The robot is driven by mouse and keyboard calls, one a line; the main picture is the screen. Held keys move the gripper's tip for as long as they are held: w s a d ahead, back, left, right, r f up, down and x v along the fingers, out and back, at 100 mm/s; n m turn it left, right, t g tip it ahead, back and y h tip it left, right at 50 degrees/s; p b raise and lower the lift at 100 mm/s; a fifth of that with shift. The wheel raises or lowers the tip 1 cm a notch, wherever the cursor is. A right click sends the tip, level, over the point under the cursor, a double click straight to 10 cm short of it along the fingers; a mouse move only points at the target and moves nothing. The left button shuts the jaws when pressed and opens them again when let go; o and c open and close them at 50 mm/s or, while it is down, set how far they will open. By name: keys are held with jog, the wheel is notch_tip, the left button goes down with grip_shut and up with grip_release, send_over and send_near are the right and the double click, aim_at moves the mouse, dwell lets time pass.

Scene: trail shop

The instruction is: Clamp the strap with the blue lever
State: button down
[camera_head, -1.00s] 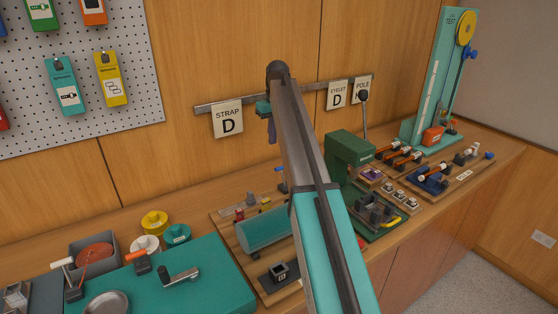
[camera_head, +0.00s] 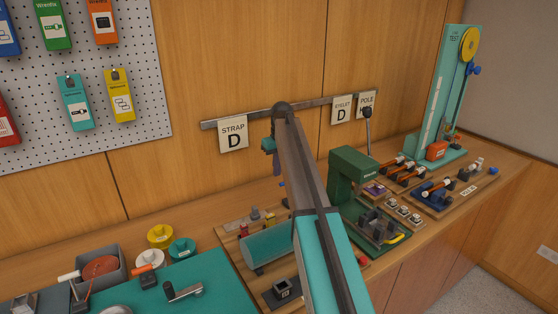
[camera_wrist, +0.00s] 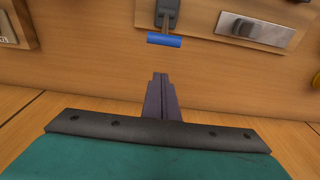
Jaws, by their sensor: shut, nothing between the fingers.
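The blue lever (camera_wrist: 165,40) shows in the wrist view as a blue crossbar on a dark grey arm, just beyond my fingertips. In the head view only a small blue bit of it (camera_head: 282,184) shows beside my arm. My gripper (camera_wrist: 160,76) points down over the wooden board with its purple-grey fingers together and empty, apart from the lever. In the head view it (camera_head: 276,164) hangs below the end of my arm, near the wall. I cannot make out the strap; my arm hides part of the board (camera_head: 229,236).
A teal cylinder (camera_head: 266,246) lies on the board. A silver plate (camera_wrist: 256,29) shows beside the lever in the wrist view. A green press (camera_head: 352,182) stands to the right. The STRAP D sign (camera_head: 233,134) hangs behind. A teal mat (camera_head: 215,281) lies left.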

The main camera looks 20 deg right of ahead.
jog(key=shift+s+d+f+p, duration=0.2)
jog(key=shift+s+p, duration=0.15)
jog(key=shift+s, duration=0.25)
jog(key=shift+s+d+f+p, duration=0.15)
jog(key=shift+s+p, duration=0.2)
jog(key=shift+s, duration=0.3)
jog(key=shift+s+d+f+p, duration=0.1)
jog(key=shift+s+f+p, duration=0.1)
jog(key=shift+s+p, duration=0.3)
jog(key=shift+s+a+b, duration=0.25)
jog(key=shift+a+b, duration=0.1)
jog(key=shift+b, duration=0.1)
